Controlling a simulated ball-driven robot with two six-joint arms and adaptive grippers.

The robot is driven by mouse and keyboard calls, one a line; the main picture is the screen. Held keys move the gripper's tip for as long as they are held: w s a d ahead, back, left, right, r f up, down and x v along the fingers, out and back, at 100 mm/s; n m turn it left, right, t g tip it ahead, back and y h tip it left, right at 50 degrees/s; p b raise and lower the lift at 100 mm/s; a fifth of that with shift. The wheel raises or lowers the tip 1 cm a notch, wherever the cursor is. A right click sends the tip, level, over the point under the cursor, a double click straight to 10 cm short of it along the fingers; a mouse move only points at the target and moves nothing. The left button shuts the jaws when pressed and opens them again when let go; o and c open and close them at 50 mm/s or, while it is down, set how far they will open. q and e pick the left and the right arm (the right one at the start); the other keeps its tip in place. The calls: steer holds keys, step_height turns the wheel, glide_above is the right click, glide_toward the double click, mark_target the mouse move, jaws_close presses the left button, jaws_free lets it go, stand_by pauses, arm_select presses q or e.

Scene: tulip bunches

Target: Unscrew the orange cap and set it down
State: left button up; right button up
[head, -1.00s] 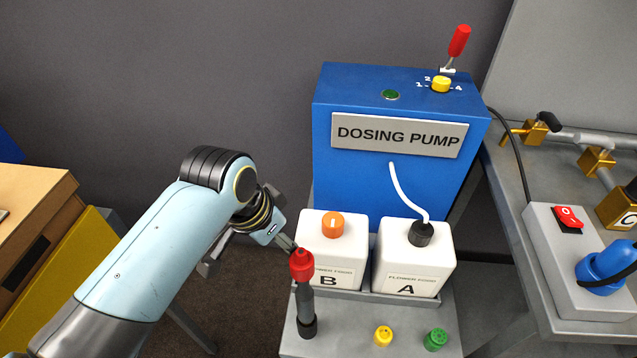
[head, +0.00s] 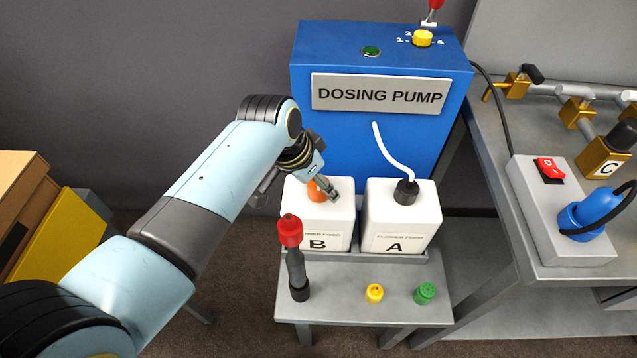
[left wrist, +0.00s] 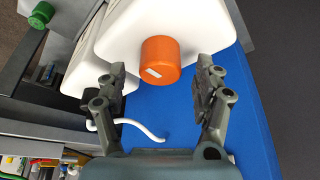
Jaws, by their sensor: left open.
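The orange cap (head: 316,190) sits on top of the white bottle B (head: 325,226); my gripper partly hides it in the head view. In the left wrist view the orange cap (left wrist: 160,63) has a white mark and lies between and just beyond the fingertips. My left gripper (head: 331,192) is open and empty, above bottle B, with its fingers close to the cap. In the left wrist view both fingers (left wrist: 160,85) stand apart on either side of the cap, with gaps. My right gripper is not in view.
Bottle A (head: 402,220) with a black cap and white tube (head: 388,150) stands right beside B. A red-topped tool (head: 292,258) stands in front. Yellow (head: 374,293) and green (head: 425,293) caps sit on the grey stand (head: 345,310). The blue dosing pump (head: 340,135) rises behind.

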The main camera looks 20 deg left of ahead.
arm_select(q)
steer(key=shift+x, duration=0.75)
steer(key=c, duration=1.2)
steer(key=shift+r+n+y+p, duration=0.15)
steer(key=shift+n+y+p, duration=0.15)
steer(key=shift+n+p, duration=0.25)
steer(key=shift+n+t, duration=0.3)
steer(key=shift+n, duration=0.35)
steer(key=o, duration=1.2)
